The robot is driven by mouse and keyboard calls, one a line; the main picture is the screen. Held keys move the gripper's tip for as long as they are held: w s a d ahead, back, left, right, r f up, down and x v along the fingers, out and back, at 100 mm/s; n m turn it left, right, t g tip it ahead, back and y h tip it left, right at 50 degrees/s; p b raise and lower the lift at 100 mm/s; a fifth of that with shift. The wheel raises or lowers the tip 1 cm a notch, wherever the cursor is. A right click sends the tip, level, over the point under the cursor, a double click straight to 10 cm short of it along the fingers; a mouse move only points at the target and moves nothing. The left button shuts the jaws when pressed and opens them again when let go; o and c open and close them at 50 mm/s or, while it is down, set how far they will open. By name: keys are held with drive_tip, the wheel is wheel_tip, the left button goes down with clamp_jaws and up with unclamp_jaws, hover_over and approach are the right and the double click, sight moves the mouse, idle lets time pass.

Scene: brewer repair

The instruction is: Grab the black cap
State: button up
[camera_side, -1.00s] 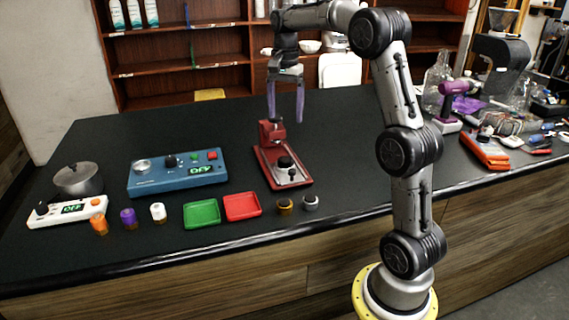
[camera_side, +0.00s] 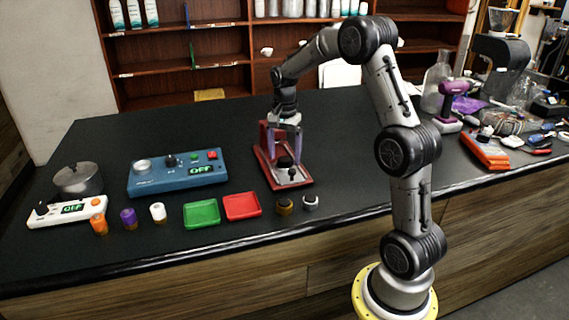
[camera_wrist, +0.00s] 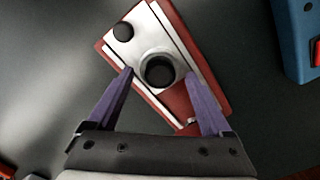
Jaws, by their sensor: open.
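The black cap (camera_side: 285,162) sits on the red brewer (camera_side: 262,170), near its front part. In the wrist view the black cap (camera_wrist: 159,70) is a round dark piece on a pale ring, on the white-topped plate of the red brewer (camera_wrist: 188,103). My gripper (camera_side: 285,153) is open above the brewer. In the wrist view my gripper (camera_wrist: 160,72) has one purple finger on each side of the cap, with visible gaps; I cannot tell how far above it the tips are.
A smaller black knob (camera_wrist: 123,31) is on the same plate. A blue control box (camera_side: 177,173) stands left of the brewer. Green (camera_side: 201,213) and red (camera_side: 242,206) trays lie in front, with small brown (camera_side: 285,206) and grey (camera_side: 310,201) parts beside them. The counter behind is clear.

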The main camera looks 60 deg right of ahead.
drive_tip(key=shift+f, duration=0.35)
clamp_jaws()
drive_tip(key=shift+r, duration=0.15)
